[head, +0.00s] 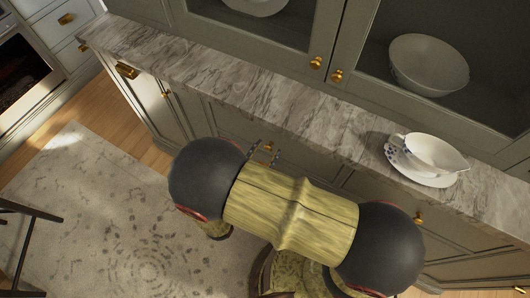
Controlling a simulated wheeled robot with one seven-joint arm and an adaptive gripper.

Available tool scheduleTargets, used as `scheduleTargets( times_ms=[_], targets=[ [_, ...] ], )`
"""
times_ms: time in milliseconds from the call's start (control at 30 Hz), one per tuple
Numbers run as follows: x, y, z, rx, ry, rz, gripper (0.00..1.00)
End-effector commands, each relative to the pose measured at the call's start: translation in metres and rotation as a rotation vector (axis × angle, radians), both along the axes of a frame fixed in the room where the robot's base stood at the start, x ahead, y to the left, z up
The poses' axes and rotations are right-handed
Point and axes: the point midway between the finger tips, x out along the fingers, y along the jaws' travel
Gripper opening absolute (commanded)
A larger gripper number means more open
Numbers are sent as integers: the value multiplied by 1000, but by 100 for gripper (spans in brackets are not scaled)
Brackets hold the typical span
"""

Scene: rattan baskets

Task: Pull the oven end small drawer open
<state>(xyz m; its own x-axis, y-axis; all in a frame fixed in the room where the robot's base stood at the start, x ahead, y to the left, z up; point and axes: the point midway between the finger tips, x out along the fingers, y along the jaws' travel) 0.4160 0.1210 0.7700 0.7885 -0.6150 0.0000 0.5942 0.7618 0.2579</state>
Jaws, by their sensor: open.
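The small drawer at the oven end of the long cabinet shows a brass pull (127,70) just under the counter's left end; its front is seen at a steep angle and looks closed. My gripper (264,151) shows only as two small dark fingers with a gap between them, beyond my arm. It is open and appears empty, in front of the middle of the cabinet, well to the right of that pull. My arm hides the rest of the gripper and part of the cabinet fronts.
The marble counter (235,85) runs diagonally, bearing a white sauce boat (430,155) on a saucer. Glass-door cupboards with bowls stand behind. The oven (22,70) and more drawers (60,30) are at upper left. A dark chair (30,240) stands at lower left on the rug (110,215).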

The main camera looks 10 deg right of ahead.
Motion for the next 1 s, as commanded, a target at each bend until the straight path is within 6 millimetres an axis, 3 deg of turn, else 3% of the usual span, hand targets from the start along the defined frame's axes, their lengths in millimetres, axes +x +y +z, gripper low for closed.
scheduleTargets(
  times_ms=[167, 900, 1000],
  targets=[
    [0, 0, 0, 0, 0, 0, 42],
    [0, 0, 0, 0, 0, 0, 0],
    [0, 0, 0, 0, 0, 0, 0]
  ],
)
